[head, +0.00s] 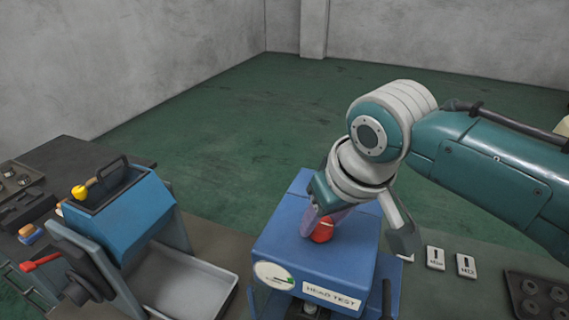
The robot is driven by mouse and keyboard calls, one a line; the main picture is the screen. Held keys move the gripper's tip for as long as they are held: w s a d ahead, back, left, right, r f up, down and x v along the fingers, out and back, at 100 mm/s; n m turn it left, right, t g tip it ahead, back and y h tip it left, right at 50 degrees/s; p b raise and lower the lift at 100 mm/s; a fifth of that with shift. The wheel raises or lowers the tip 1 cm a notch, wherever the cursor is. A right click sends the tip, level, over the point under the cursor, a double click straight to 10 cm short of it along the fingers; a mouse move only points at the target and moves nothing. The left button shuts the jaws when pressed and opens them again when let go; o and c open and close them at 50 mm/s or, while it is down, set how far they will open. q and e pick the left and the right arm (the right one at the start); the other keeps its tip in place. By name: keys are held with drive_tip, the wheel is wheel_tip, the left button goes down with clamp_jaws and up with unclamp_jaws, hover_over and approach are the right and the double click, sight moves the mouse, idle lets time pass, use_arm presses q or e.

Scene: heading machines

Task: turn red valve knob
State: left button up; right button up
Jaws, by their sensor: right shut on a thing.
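The red valve knob (323,230) sits on top of a blue box-shaped machine (300,262) with a round gauge (273,275) and a "HEAD TEST" label on its front. My right gripper (330,222) reaches down from the right and is shut on the red knob. Its fingers and wrist hide part of the knob, so its turn angle cannot be told. My left gripper is not in view.
Green floor behind is clear.

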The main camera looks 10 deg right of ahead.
clamp_jaws()
